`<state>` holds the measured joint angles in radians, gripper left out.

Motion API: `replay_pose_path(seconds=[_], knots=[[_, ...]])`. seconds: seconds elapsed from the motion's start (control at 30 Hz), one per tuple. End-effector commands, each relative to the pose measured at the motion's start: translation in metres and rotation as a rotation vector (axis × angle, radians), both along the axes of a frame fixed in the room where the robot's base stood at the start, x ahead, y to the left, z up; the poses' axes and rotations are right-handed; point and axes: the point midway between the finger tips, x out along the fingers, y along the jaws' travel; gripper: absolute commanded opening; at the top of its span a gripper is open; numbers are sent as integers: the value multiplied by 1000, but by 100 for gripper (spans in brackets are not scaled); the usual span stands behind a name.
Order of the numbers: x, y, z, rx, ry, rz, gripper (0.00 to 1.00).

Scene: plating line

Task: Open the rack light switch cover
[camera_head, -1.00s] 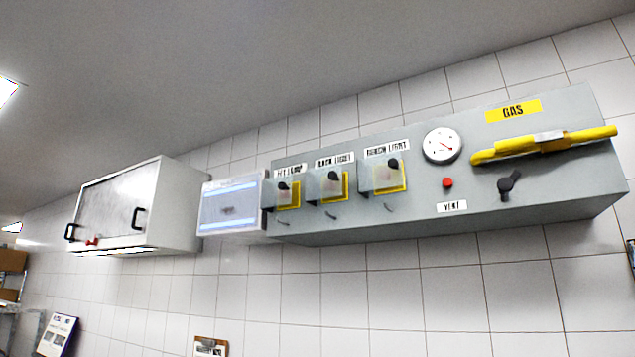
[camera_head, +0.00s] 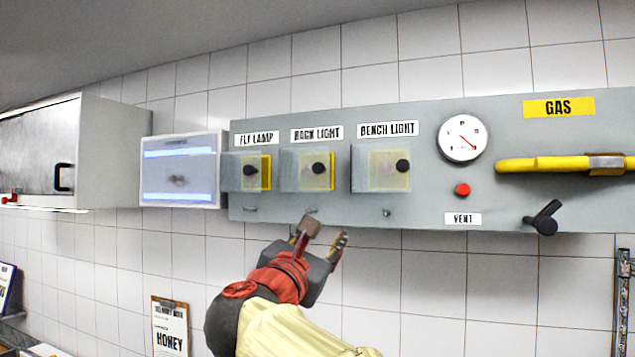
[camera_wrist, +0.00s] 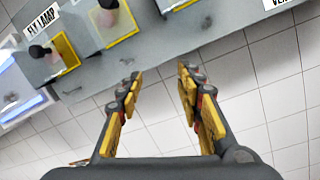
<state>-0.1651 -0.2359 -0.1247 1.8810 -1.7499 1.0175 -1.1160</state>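The rack light switch cover (camera_head: 303,170) is a clear box with a dark knob over a yellow-edged switch, under the label RACK LIGHT (camera_head: 316,133). It looks closed. A small hook-shaped part sits on the panel below it. My gripper (camera_head: 322,230) is just below the panel's lower edge, under this cover, fingers apart and empty. In the wrist view the open fingers (camera_wrist: 158,88) point towards the panel's lower edge, with the rack light cover (camera_wrist: 112,22) beyond them to the upper left. The gap between fingers and cover cannot be judged exactly.
The fly lamp cover (camera_head: 245,172) is left of it and the bench light cover (camera_head: 381,168) right. Farther right are a gauge (camera_head: 463,138), a red button (camera_head: 462,189), a black vent knob (camera_head: 544,217) and a yellow gas handle (camera_head: 560,164). Tiled wall below is mostly clear.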

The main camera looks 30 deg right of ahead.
Motion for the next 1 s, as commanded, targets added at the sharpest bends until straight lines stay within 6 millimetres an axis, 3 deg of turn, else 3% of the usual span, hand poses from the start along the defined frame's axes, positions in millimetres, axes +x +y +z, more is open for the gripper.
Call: replay_pose_path(seconds=[0.03, 0.1, 0.23, 0.37, 0.73, 1.0], knots=[[6, 7, 37, -80, 10, -7, 37], [11, 14, 67, -173, 19, -21, 37], [15, 23, 99, -278, 30, -41, 37], [20, 21, 110, -311, 32, -50, 37], [52, -16, 130, -308, 32, -51, 37], [63, -28, 135, -307, 31, -49, 37]])
